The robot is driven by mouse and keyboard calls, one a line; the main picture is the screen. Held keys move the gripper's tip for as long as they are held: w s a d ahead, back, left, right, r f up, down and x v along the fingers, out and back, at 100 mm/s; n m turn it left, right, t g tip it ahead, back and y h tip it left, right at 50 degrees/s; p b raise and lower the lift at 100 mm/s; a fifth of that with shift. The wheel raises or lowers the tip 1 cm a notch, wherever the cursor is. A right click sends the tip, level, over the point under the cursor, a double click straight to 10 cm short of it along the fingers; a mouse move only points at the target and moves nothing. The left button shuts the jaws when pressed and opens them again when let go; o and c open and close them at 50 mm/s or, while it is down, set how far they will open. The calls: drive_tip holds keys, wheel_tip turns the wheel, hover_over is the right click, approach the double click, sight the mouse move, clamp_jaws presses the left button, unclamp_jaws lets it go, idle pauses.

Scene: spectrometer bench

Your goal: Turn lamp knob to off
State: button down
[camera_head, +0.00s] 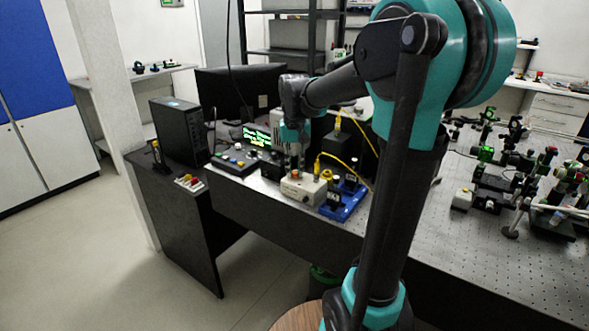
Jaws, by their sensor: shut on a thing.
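A small cream-coloured box (303,190), which looks like the lamp unit, sits on the bench near its front edge. My arm reaches over the bench, and my gripper (295,170) points down onto the left part of the box's top. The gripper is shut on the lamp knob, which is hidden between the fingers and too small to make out.
A blue tray (344,208) with small black parts is right of the box. A control panel with a green-text display (257,136) and a black computer tower (178,131) are to the left. Optics (490,155) crowd the perforated bench at right.

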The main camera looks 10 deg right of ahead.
sight(295, 172)
drive_tip(key=shift+n, duration=0.5)
drive_tip(key=c, duration=1.4)
unclamp_jaws()
drive_tip(key=shift+r, duration=0.1)
wheel_tip(295, 172, up, 12)
drive_tip(key=shift+f, duration=0.1)
